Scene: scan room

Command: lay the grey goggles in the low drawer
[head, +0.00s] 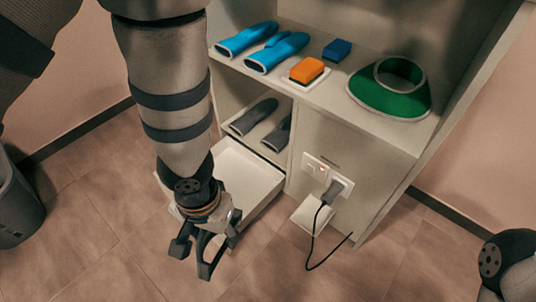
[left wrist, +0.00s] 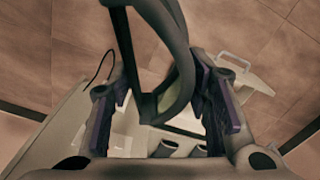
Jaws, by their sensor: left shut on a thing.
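My left gripper (head: 206,243) is shut on the grey goggles (head: 204,270), which hang below it as a dark frame. In the left wrist view the goggles (left wrist: 128,50) rise between the two finger pads. The low drawer (head: 250,181) is pulled out of the white cabinet, and the part of its inside that shows looks empty. My left arm and gripper cover its front left part in the head view. The goggles appear near its front end; their height over it is unclear. The drawer front with its handle (left wrist: 235,60) shows in the left wrist view. My right gripper is out of view.
Grey gloves (head: 254,117) lie on the shelf above the drawer. Blue gloves (head: 277,52), an orange sponge (head: 306,70), a blue block (head: 337,49) and a green visor (head: 390,98) are on top. A plugged cable (head: 313,243) hangs right of the drawer. A bin (head: 16,207) stands left.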

